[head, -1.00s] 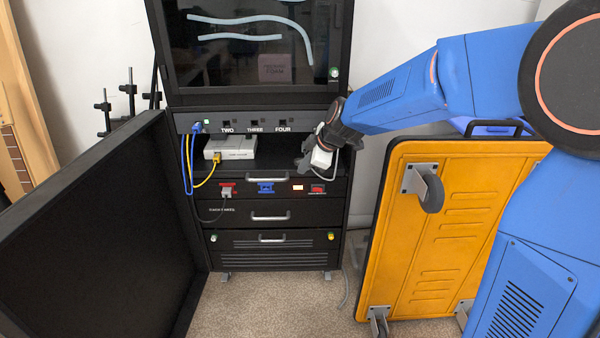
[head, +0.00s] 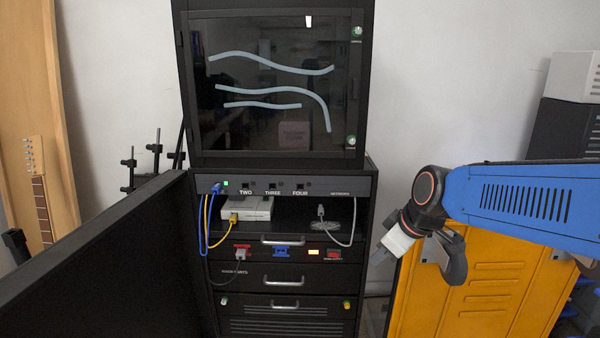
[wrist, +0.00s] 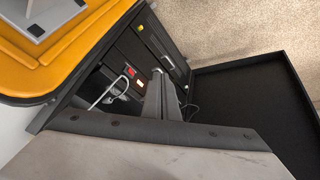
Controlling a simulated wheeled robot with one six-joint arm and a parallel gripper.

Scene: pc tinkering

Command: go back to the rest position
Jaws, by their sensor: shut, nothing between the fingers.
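My gripper (head: 379,256) is at the right of the rack in the head view, in front of the gap between the rack and the orange cart. Its fingers are together with nothing between them; they also show in the wrist view (wrist: 161,97), pointing at the rack front. My blue arm reaches in from the right edge of the head view. The black rack (head: 367,195) stands upright in the middle. Its network panel (head: 330,186) has a blue cable (head: 203,235) plugged in at the left, beside a green light.
The orange cart (head: 490,290) stands upright right of the rack, close behind my arm. An open black door (head: 110,270) fills the lower left. A white box (head: 247,208) and a grey cable (head: 340,242) are on the shelf. A guitar (head: 38,190) leans at far left.

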